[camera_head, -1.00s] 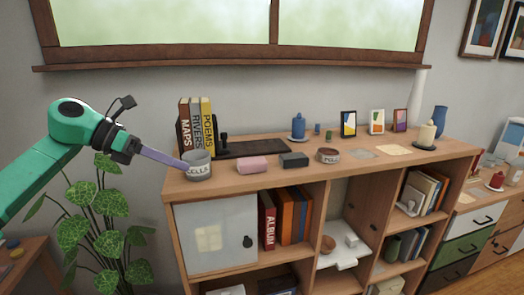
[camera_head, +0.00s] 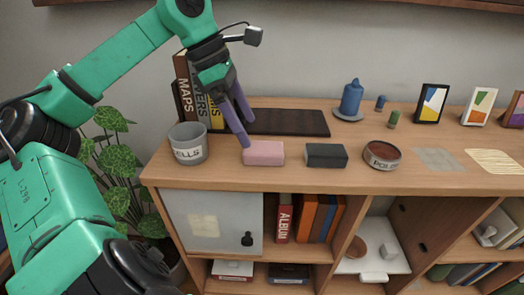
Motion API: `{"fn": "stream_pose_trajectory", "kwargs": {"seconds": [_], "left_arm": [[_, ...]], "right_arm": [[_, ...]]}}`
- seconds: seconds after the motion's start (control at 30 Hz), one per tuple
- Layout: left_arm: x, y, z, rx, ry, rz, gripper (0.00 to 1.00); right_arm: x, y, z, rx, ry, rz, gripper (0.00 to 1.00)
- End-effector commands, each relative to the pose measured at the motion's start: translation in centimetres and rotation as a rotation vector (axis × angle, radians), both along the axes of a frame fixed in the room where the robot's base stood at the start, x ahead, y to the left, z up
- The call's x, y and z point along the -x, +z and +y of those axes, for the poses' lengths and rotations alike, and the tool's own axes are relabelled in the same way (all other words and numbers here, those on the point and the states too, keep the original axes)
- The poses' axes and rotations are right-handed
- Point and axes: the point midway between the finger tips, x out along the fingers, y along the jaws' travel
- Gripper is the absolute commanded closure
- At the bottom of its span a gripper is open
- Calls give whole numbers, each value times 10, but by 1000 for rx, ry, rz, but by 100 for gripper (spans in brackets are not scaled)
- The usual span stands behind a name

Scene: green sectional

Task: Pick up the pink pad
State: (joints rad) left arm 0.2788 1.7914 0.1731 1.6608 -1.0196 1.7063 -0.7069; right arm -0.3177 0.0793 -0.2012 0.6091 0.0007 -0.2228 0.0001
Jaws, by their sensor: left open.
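The pink pad (camera_head: 264,153) is a small rounded block lying on the wooden top of the shelf unit (camera_head: 225,177), near its front edge. My left gripper (camera_head: 247,133) comes down from above with two purple fingers. Its jaws are open and nothing shows between them. One fingertip appears just behind and left of the pad's top left corner, the other a little farther back. I cannot tell whether a finger touches the pad. My right gripper is not in view.
A grey labelled pot (camera_head: 188,143) stands left of the pad. A dark block (camera_head: 326,155) lies close on its right, then a round labelled dish (camera_head: 382,155). Behind are a dark tray (camera_head: 290,122), upright books (camera_head: 184,88) and a blue candle (camera_head: 351,97).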

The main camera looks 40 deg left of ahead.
Motion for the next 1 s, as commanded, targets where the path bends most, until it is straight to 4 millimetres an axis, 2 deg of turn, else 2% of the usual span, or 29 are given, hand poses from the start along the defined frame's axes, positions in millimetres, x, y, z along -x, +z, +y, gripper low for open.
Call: {"fn": "stream_pose_trajectory", "kwargs": {"seconds": [0.13,0.3,0.4,0.7,1.0], "left_arm": [[-6,-16,-5,3,-1,0,0],[-17,-46,-11,5,-3,0,0],[-20,-58,-14,3,-1,0,0],[-20,-60,-14,0,1,-1,0],[-20,-64,-14,1,1,-2,0]], "right_arm": [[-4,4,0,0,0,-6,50],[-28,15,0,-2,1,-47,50],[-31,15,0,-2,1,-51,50],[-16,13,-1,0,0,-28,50],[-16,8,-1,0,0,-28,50]]}}
